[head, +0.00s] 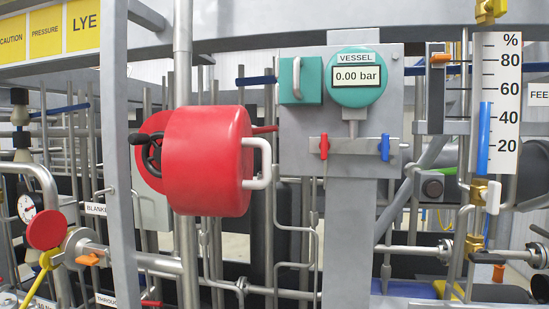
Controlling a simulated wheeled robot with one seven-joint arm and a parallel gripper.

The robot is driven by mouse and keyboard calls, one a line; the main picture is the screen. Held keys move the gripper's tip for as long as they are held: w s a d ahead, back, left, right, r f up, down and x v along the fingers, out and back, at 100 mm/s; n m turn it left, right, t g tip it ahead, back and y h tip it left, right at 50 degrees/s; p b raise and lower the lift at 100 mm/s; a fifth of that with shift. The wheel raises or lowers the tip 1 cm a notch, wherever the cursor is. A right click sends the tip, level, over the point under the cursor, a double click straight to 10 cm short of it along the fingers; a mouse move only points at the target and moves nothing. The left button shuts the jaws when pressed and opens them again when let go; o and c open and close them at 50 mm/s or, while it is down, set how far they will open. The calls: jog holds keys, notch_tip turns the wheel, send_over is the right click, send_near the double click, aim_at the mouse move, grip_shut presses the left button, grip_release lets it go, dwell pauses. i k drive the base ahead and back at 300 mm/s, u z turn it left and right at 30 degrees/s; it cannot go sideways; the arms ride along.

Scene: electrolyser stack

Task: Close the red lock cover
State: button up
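The red lock cover (207,160) is a large rounded red shell in the middle left of the head view, beside a vertical grey pipe. A white handle (262,162) sticks out on its right side. A second red round part (151,138) shows behind it at the left. A black handwheel (150,156) is partly visible between the two red parts, so the cover looks not fully shut around it. The inside of the shell is hidden. My gripper is not in view.
A grey panel with a VESSEL gauge reading 0.00 bar (357,78), a teal box (299,81), and red (324,146) and blue (385,147) valve levers stands right of the cover. A grey post (120,150) stands to its left. Thin pipes run below.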

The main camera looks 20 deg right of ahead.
aim_at(207, 154)
jog(key=u, duration=0.65)
jog(key=k, duration=0.55)
jog(key=z, duration=1.2)
